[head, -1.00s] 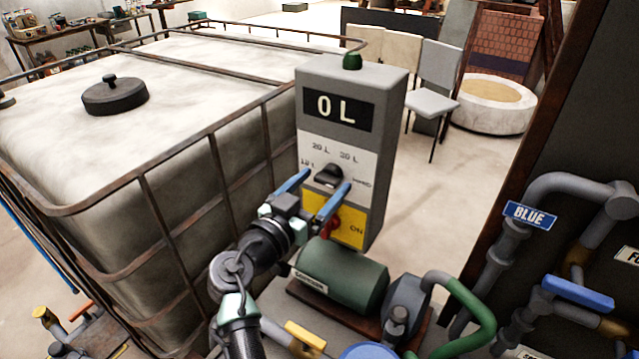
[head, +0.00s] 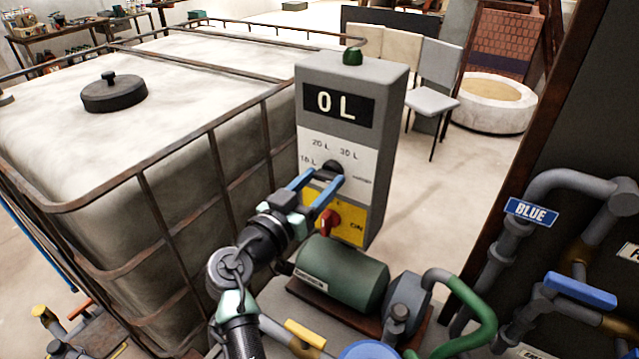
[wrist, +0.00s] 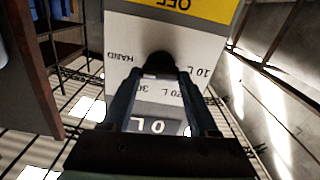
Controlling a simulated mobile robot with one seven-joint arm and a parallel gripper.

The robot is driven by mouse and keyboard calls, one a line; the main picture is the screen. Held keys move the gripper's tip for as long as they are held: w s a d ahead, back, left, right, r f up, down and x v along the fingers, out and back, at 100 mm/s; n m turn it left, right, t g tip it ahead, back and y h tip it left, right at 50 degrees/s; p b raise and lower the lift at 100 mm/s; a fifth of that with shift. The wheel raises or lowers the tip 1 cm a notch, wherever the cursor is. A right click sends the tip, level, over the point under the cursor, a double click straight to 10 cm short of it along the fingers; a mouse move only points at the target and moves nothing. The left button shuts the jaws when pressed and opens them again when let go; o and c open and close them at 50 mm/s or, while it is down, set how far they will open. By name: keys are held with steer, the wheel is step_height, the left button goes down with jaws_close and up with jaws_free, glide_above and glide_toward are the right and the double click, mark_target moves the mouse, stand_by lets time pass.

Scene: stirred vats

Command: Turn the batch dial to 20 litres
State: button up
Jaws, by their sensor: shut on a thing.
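The batch dial (head: 333,168) is a black knob on the white panel of a grey control box (head: 385,130). Marks for 10 L, 20 L, 30 L and hand stand around it. The display (head: 338,105) above reads 0 L. My gripper (head: 322,178) has its blue fingers closed on the dial's sides. In the wrist view, where the panel appears upside down, the dial (wrist: 160,64) sits between the fingertips. The fingers cover part of the dial, and I cannot tell which mark it points to.
A red switch (head: 328,222) on a yellow plate is just below my gripper. A green pump motor (head: 343,275) stands in front of the box. A large caged tank (head: 180,130) is at left. Pipes with a blue valve handle (head: 578,291) are at right.

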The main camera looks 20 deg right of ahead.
steer(key=n+b, duration=0.1)
steer(key=n, duration=0.5)
steer(key=shift+f, duration=0.1)
steer(key=n, duration=0.5)
steer(key=shift+w+a+n, duration=0.1)
steer(key=shift+n, duration=0.2)
steer(key=n+p, duration=0.3)
steer(key=n, duration=0.3)
steer(key=shift+f+n+p, duration=0.2)
steer(key=shift+n+p, duration=0.95)
steer(key=shift+n, duration=1.35)
steer(key=o, duration=1.4)
steer(key=shift+a, duration=0.1)
